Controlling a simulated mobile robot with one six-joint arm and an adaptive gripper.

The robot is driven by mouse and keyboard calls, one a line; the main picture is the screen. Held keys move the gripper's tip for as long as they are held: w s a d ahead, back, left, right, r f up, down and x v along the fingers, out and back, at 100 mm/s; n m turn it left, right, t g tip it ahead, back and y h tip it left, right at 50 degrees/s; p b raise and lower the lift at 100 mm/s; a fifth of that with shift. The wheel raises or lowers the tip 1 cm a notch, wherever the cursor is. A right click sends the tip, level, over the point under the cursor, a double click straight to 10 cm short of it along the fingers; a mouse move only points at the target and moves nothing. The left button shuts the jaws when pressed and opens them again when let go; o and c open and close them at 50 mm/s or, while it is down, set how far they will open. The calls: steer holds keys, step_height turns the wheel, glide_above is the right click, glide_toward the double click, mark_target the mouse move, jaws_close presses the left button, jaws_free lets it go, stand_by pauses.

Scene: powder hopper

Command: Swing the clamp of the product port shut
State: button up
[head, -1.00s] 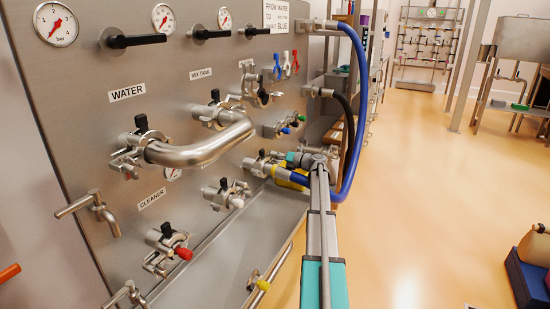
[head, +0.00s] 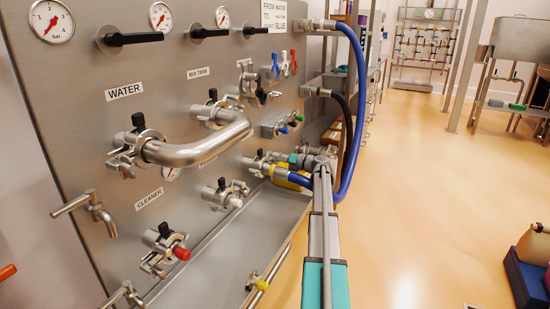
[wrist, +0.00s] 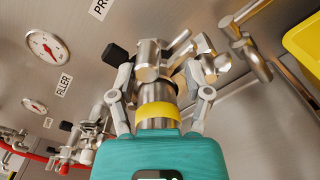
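The product port (wrist: 152,62) is in the middle of the wrist view, under a cut-off label starting "PR". A steel hose end with a yellow band (wrist: 158,110) is in line with it. The clamp (wrist: 205,62) shows as steel parts at its upper right; how far it is swung is hard to tell. My gripper (wrist: 160,78) has its fingers apart, one on each side of the fitting; contact is unclear. In the head view my gripper (head: 305,158) is at the panel's lower right, by the blue hose's yellow-banded end (head: 290,178), and partly hides the port.
The steel panel (head: 75,110) carries several other clamped ports, valves and gauges. A bent steel pipe (head: 200,145) sticks out left of my gripper. A blue hose (head: 359,110) loops close beside my arm. The floor (head: 430,180) to the right is mostly clear.

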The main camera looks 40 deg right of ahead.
steer(key=v, duration=0.7)
steer(key=shift+s, duration=0.15)
stand_by(0.4)
